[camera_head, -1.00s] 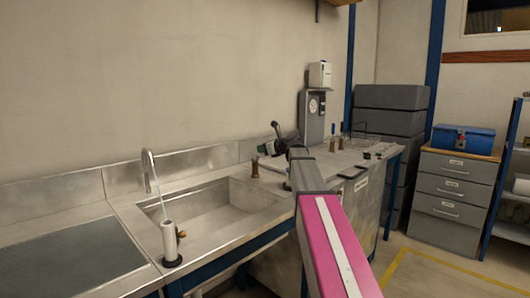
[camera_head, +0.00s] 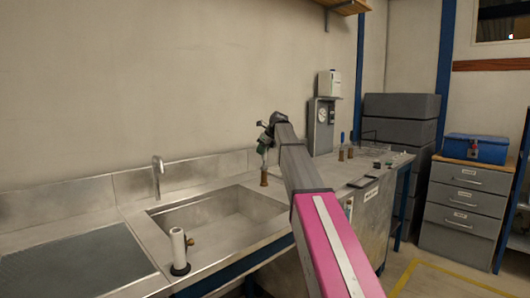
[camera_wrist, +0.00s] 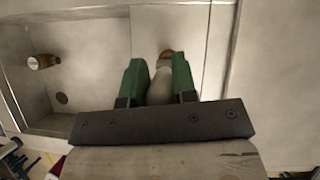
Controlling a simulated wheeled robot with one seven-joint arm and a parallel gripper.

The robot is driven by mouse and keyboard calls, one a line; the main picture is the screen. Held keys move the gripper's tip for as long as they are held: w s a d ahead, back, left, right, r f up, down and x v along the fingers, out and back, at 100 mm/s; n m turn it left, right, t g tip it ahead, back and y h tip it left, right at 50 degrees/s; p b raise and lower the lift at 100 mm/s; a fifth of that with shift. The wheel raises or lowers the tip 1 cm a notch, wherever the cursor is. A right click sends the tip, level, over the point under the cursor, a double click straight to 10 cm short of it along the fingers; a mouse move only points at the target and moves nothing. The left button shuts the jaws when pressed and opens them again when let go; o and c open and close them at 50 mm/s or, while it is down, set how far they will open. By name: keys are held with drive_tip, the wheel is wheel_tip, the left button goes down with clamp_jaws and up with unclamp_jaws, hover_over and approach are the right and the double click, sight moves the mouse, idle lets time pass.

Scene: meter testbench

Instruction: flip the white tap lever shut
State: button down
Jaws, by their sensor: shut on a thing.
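My gripper (camera_head: 265,148) is over the counter behind the right end of the sink, its green fingers pointing down. In the wrist view my gripper (camera_wrist: 158,60) is shut on a pale grey rounded piece (camera_wrist: 160,85) with a brown-brass end beyond it. A brass fitting (camera_head: 264,176) stands just below the fingers in the head view. I cannot tell whether the held piece is the white tap lever. A curved metal spout (camera_head: 157,175) stands at the sink's back left. A white upright cylinder (camera_head: 178,250) with a brass side piece stands at the front left.
The steel sink basin (camera_head: 215,212) looks empty in the head view. A brass piece (camera_wrist: 42,62) and a drain hole show in the wrist view. Other brass fittings (camera_head: 342,152) stand right of my arm, before a grey box with a dial (camera_head: 321,122). The wall is close behind.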

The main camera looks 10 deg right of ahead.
drive_tip(key=shift+w+a+g, duration=0.15)
drive_tip(key=shift+w+g, duration=0.1)
drive_tip(key=shift+g, duration=0.05)
drive_tip(key=c, duration=0.9)
unclamp_jaws()
drive_tip(key=v, duration=1)
drive_tip(key=shift+s+r, duration=0.2)
drive_tip(key=shift+r, duration=0.15)
